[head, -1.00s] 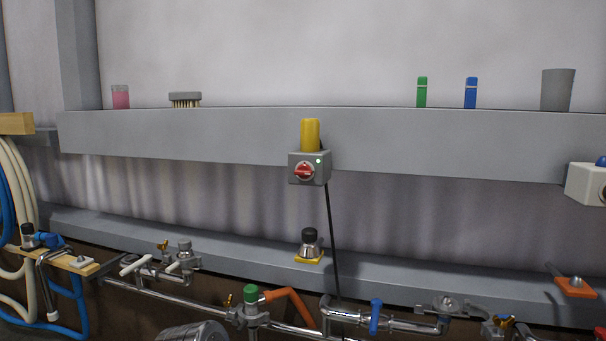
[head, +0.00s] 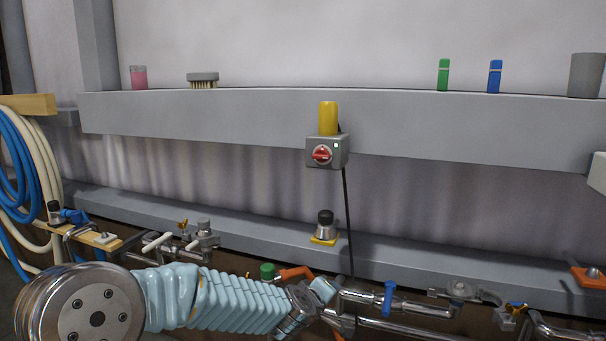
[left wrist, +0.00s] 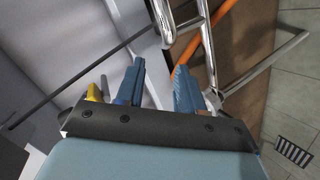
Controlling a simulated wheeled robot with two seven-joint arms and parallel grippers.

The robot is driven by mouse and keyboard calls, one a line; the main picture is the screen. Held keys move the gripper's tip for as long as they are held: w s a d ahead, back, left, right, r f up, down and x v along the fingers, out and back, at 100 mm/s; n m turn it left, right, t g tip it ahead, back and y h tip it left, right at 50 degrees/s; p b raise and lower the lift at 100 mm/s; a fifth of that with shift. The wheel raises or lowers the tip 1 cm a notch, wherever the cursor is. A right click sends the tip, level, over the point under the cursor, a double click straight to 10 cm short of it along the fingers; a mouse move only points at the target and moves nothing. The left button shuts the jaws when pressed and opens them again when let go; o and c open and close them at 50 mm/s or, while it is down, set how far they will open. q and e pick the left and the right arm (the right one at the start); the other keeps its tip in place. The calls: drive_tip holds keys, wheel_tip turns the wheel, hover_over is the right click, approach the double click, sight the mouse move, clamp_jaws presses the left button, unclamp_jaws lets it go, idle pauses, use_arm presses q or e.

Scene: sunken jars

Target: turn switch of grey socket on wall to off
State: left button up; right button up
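The grey socket (head: 328,152) is fixed on the grey wall beam in the middle of the head view. Its red rotary switch (head: 321,153) on the front has its handle lying roughly level. A small green light (head: 336,145) shows beside the switch. A yellow plug (head: 328,118) stands in the top of the socket. My left arm reaches in low from the left, with its far end below the socket, well apart from it. My left gripper (left wrist: 160,86) has its two blue fingers spread with nothing between them. My right gripper is not in view.
A black cable (head: 347,220) hangs below the socket. A black-topped metal fitting (head: 324,226) stands on the lower ledge. Chrome pipes with valves (head: 390,300) run along the bottom. An orange pipe (left wrist: 187,52) shows near the gripper. The space before the socket is clear.

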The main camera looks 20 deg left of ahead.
use_arm(q)
wheel_tip(320, 180, up, 16)
drive_tip(key=a+n+t, duration=0.2)
drive_tip(key=n+t, duration=0.1)
drive_tip(key=n+t+y, duration=0.1)
drive_tip(key=n+t, duration=0.2)
drive_tip(key=n, duration=0.1)
approach(319, 157)
drive_tip(key=w, duration=0.7)
drive_tip(key=shift+p, duration=0.3)
drive_tip(key=shift+w+r, duration=0.1)
drive_tip(key=shift+w, duration=0.3)
drive_tip(key=shift+r, duration=0.1)
